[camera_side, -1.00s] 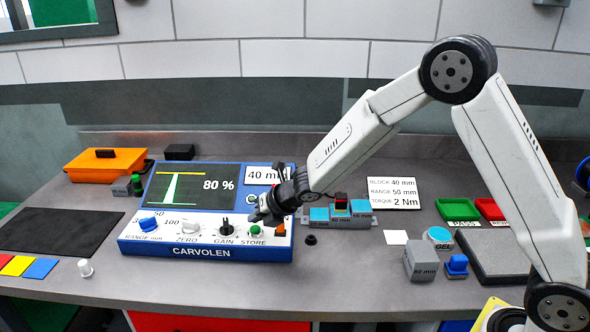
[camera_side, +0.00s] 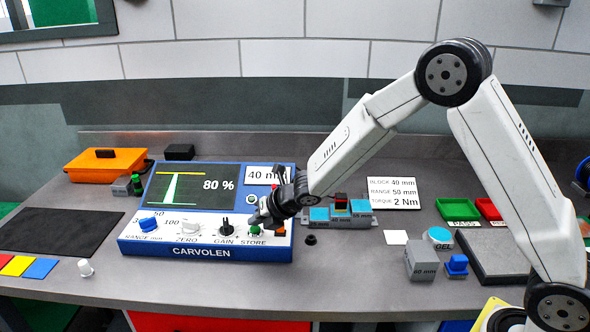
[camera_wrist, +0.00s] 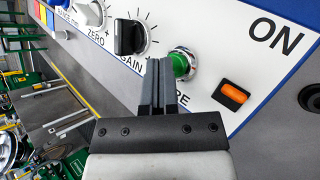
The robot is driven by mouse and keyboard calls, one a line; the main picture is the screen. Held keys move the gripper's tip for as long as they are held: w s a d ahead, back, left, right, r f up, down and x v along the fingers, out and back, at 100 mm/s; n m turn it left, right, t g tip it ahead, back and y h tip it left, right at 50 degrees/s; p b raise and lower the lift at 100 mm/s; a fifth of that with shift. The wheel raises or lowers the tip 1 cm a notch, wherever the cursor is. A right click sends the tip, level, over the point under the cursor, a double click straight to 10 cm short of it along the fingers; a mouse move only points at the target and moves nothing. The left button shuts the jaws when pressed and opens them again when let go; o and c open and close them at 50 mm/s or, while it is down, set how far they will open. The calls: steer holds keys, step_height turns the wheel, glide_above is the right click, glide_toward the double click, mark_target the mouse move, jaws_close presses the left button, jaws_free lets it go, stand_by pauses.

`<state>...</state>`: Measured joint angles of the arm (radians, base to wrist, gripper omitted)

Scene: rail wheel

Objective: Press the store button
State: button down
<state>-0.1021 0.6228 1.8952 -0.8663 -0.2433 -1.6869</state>
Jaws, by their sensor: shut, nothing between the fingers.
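The blue and white CARVOLEN box (camera_side: 140,246) stands on the bench in the side view, its screen reading 80 %. Its green store button (camera_side: 255,230) sits at the lower right of the panel, just below my gripper (camera_side: 256,221). In the wrist view the green button (camera_wrist: 183,63) has a metal ring. My gripper (camera_wrist: 161,62) is shut and empty there, with its fingertips right at the left side of the button and overlapping its edge. I cannot tell whether they touch it. The STORE label is mostly hidden behind the fingers.
The black GAIN knob (camera_wrist: 129,37) is left of the fingers, and an orange switch (camera_wrist: 233,94) is to the right. A grey block with blue tops (camera_side: 345,222) stands right of the box. A small black knob (camera_side: 310,240) lies on the bench.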

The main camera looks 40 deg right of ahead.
mark_target(259, 229)
steer(key=shift+f, duration=0.5)
stand_by(0.9)
steer(key=shift+r, duration=0.9)
steer(key=shift+r, duration=0.2)
steer(key=shift+r, duration=2.35)
steer(key=shift+d, duration=0.1)
steer(key=s+d+f+m+g+h, duration=0.1)
steer(key=s+d+f+m+g, duration=0.1)
steer(key=s+m, duration=1.1)
steer(key=s+d+f+m+g+h, duration=0.2)
steer(key=s+d+m+g, duration=0.2)
steer(key=s+m, duration=0.9)
steer(key=d+m, duration=0.2)
steer(key=m, duration=0.3)
steer(key=shift+s+d, duration=0.35)
